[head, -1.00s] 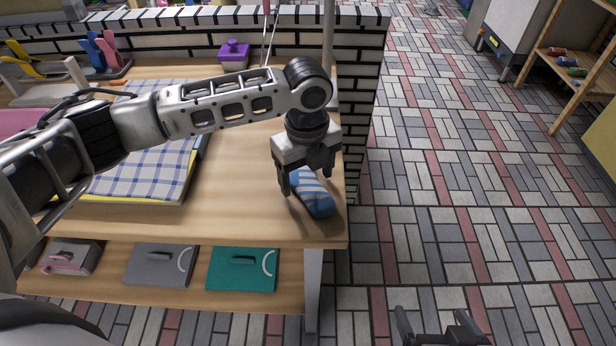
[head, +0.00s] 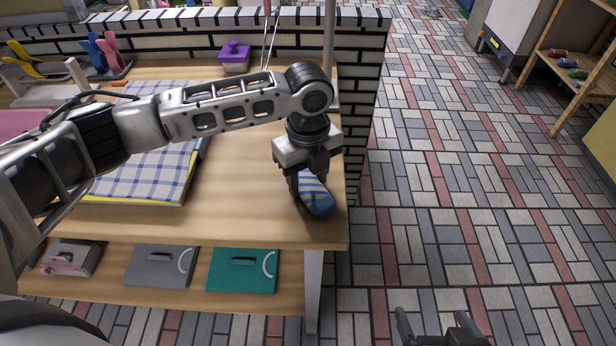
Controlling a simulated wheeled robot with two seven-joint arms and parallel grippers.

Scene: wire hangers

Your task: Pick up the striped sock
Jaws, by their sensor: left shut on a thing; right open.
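The striped sock (head: 315,196), blue with pale stripes, is at the right end of the wooden table, near its front corner. My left gripper (head: 308,189) reaches down from above and is shut on the sock. Its upper part is hidden between the fingers, and the toe end sticks out toward the front. I cannot tell whether the sock still touches the table. My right gripper (head: 435,328) is at the bottom edge of the view, open and empty above the tiled floor, and partly cut off.
A checked blue-and-white cloth (head: 150,165) lies on the table (head: 240,215) to the left. Grey (head: 160,266) and teal (head: 242,270) cases lie on the lower shelf.

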